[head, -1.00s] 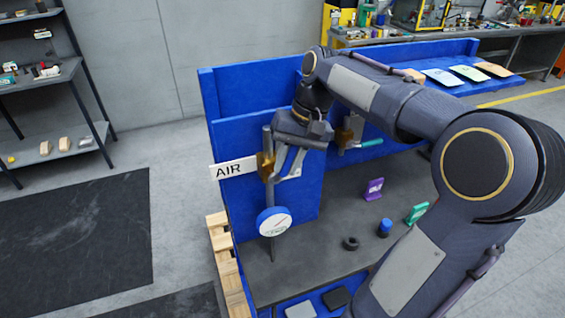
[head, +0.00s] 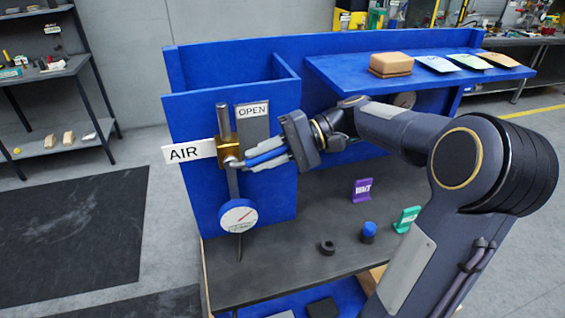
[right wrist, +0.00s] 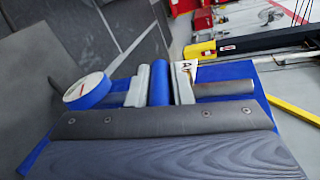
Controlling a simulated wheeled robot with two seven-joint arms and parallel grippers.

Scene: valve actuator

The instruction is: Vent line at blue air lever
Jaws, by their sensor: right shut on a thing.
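The blue air lever (head: 264,157) sticks out to the right from the brass valve (head: 229,151) on the upright grey pipe, beside the white AIR label (head: 188,151). My right gripper (head: 268,159) comes in from the right, its fingers on either side of the lever and shut on it. The right wrist view shows the blue lever (right wrist: 160,83) between the two pale fingers. A grey OPEN plate (head: 253,122) stands just above the lever. A round gauge with a blue rim (head: 238,216) hangs on the pipe below the valve. My left gripper is not in view.
The blue panel (head: 190,105) stands behind the valve. A blue shelf (head: 330,75) at right holds a tan box (head: 391,64) and several cards. A purple WAIT sign (head: 362,190), a blue-capped part (head: 369,232), a green sign (head: 406,219) and a black ring (head: 327,247) stand on the bench.

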